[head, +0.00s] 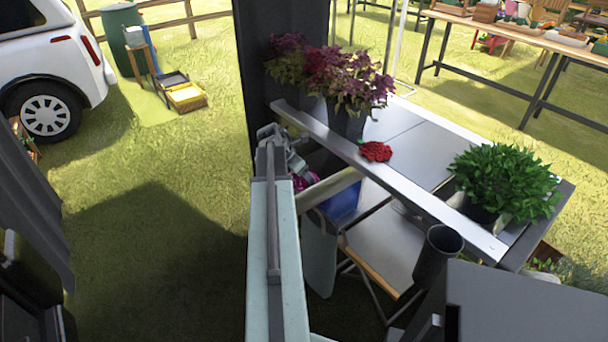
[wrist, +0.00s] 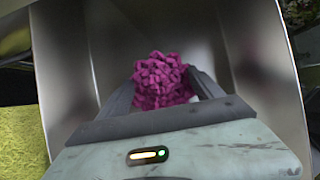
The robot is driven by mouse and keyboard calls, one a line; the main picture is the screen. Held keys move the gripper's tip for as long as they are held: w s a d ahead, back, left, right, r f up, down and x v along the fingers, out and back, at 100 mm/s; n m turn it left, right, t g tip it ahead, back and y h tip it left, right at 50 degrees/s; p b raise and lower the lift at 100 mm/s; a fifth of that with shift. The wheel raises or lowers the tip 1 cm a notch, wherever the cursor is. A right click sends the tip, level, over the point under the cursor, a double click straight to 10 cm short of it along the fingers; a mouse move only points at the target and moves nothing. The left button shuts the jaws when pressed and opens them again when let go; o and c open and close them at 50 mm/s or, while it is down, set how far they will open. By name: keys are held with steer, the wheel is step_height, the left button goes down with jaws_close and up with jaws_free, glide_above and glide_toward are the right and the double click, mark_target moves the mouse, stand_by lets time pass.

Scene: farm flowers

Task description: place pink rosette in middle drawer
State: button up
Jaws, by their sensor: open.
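The pink rosette (wrist: 160,80) is a bumpy magenta bloom in the wrist view. It lies between the two fingers of my gripper (wrist: 162,88), which is open around it. Below and behind it is a smooth grey metal surface with raised sides (wrist: 65,60), which looks like a drawer or tray. I cannot tell which drawer it is, or whether the rosette rests on its floor. In the head view a bit of magenta (head: 306,181) shows beside my arm, beneath the table's edge; my fingertips are mostly hidden there.
A potted purple-red plant (head: 345,78) and a green plant (head: 505,180) stand on the table. A dark cup (head: 438,255) and a folding chair (head: 385,245) are close by. Grass at left is open.

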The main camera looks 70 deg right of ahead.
steer(key=p+v, duration=1)
steer(key=v, duration=0.2)
steer(key=shift+r, duration=0.1)
steer(key=w+a+f+m+t+y, duration=0.1)
steer(key=w+a+m+t, duration=0.15)
steer(key=w+a, duration=1.2)
steer(key=w+a+f+m+t+y, duration=0.1)
steer(key=w+a+m, duration=0.3)
steer(key=w+a, duration=1)
steer(key=a+f+m+y, duration=0.1)
steer(key=a+m+y, duration=0.2)
steer(key=a, duration=3)
steer(key=shift+m, duration=0.95)
